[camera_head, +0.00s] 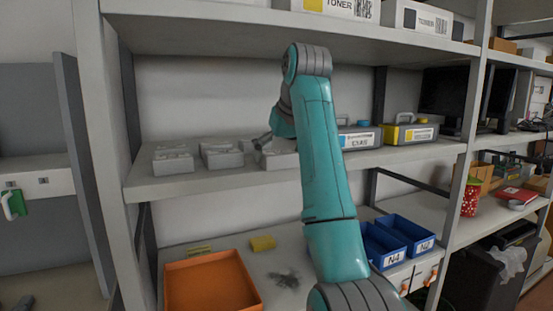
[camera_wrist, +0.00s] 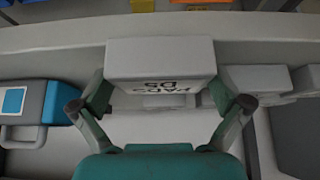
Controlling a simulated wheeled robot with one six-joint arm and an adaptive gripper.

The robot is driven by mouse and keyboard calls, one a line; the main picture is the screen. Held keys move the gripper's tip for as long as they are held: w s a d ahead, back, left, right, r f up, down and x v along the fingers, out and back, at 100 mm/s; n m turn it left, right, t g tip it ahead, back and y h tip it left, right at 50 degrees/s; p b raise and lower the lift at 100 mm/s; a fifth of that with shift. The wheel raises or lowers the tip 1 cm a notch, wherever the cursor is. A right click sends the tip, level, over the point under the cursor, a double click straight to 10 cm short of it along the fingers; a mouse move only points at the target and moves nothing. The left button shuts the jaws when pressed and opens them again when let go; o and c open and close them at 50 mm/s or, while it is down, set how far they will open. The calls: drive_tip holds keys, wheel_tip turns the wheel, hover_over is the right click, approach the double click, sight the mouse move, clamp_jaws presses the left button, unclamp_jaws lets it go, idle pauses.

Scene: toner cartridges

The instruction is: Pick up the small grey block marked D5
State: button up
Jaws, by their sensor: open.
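The grey block marked D5 (camera_wrist: 160,52) fills the upper middle of the wrist view, its lettering upside down on the side facing my gripper. In the head view, a grey block partly behind my arm (camera_head: 280,161) on the middle shelf appears to be the same one; its label is not readable there. My gripper (camera_wrist: 160,96) is open, with one finger near each lower corner of the block. I cannot tell whether the fingers touch it.
Other grey blocks (camera_head: 222,156) (camera_head: 173,160) stand to the left on the middle shelf (camera_head: 150,188). Cartridges with handles (camera_head: 408,134) stand to the right. The upper shelf (camera_head: 200,14) overhangs them. An orange tray (camera_head: 210,283) and blue bins (camera_head: 408,230) are below.

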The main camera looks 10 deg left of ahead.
drive_tip(key=c, duration=0.9)
drive_tip(key=shift+r, duration=0.15)
